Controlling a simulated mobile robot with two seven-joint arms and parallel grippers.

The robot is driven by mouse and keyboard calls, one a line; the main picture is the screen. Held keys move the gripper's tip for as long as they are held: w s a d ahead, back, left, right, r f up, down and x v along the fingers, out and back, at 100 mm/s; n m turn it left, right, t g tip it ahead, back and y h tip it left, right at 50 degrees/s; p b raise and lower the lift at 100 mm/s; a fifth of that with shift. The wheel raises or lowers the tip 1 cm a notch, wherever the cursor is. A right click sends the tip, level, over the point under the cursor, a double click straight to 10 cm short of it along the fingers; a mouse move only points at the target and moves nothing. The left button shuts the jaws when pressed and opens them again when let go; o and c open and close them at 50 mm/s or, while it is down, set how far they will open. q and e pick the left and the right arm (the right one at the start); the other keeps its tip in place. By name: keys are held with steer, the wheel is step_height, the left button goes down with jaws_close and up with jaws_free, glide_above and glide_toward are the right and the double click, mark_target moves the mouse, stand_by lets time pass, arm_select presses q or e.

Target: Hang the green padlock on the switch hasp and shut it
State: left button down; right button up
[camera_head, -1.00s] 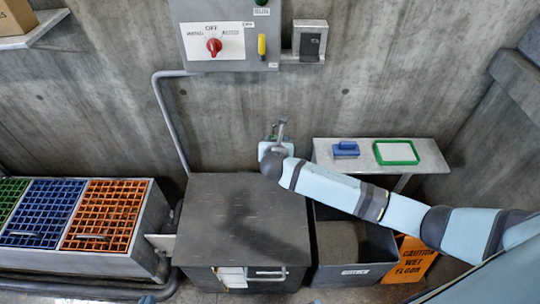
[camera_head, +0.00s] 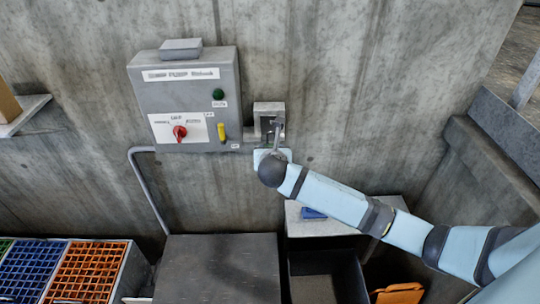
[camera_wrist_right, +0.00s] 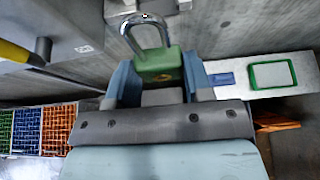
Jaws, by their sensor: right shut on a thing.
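The green padlock (camera_wrist_right: 158,66) is in my right gripper (camera_wrist_right: 160,80), its silver shackle pointing up and away in the right wrist view. I cannot tell whether the shackle is open. In the head view my right gripper (camera_head: 266,156) is mostly hidden behind its own wrist, just below the small grey wall box (camera_head: 269,108). The red rotary switch (camera_head: 180,132) is on the grey control cabinet (camera_head: 190,90), left of my gripper. I cannot make out the hasp clearly. My left gripper is not in view.
A yellow handle (camera_head: 221,132) is on the cabinet front; it shows at left in the wrist view (camera_wrist_right: 20,52). Below are a dark flat-topped bin (camera_head: 220,265), a shelf (camera_head: 310,226) with a blue item (camera_head: 313,213), and orange grating (camera_head: 90,270). Bare wall lies right of the small box.

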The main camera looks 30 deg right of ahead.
steer(key=shift+w, duration=0.1)
glide_toward(270, 129)
steer(key=shift+w+d+f, duration=0.15)
steer(key=shift+w+f, duration=0.25)
steer(key=shift+f, duration=0.25)
steer(key=shift+w+d+f, duration=0.15)
steer(key=shift+w+f, duration=0.2)
steer(key=shift+f, duration=0.3)
steer(key=shift+w+d, duration=0.4)
steer(key=shift+w, duration=0.45)
steer(key=shift+w+d, duration=0.4)
steer(key=shift+w, duration=0.45)
stand_by(1.1)
steer(key=shift+w+d, duration=0.1)
steer(key=shift+w, duration=0.1)
steer(key=shift+f, duration=0.1)
stand_by(0.3)
steer(key=shift+f, duration=0.1)
steer(key=o, duration=0.9)
steer(key=shift+c, duration=0.3)
